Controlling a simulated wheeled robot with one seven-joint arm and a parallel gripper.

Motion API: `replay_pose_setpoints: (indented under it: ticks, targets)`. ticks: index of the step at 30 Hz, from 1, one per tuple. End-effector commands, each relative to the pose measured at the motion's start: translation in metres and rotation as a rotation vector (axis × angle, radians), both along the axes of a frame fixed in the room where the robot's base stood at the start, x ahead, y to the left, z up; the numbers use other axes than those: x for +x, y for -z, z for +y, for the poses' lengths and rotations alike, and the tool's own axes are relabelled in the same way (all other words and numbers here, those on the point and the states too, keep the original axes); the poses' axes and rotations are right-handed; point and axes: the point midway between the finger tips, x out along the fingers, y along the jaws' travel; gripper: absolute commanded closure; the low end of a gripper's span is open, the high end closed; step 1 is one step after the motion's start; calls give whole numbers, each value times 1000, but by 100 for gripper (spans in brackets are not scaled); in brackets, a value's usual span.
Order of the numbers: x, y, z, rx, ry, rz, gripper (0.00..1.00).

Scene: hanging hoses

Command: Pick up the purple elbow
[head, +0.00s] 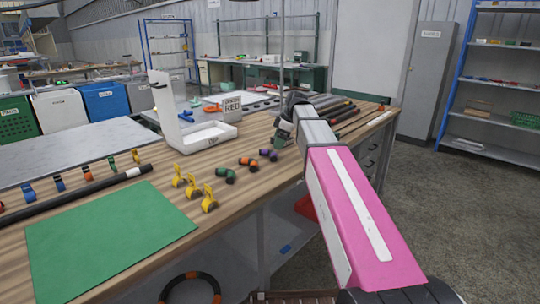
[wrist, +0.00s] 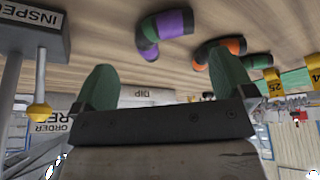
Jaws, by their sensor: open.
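An orange elbow (head: 248,162) and a green elbow (head: 225,175) lie left of the purple one. Yellow numbered stands (head: 193,188), a white tray (head: 207,137) and an ORDER RED sign (head: 231,107) are nearby. A green mat (head: 105,235) covers the front left.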

Motion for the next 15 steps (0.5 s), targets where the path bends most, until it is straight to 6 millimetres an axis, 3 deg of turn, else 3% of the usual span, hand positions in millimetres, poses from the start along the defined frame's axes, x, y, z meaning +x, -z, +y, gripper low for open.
replay_pose_setpoints:
  ticks: [8,15]
  targets:
    - [0,18,7,0,0,0,0]
    - [2,48,18,-1,1,1,0]
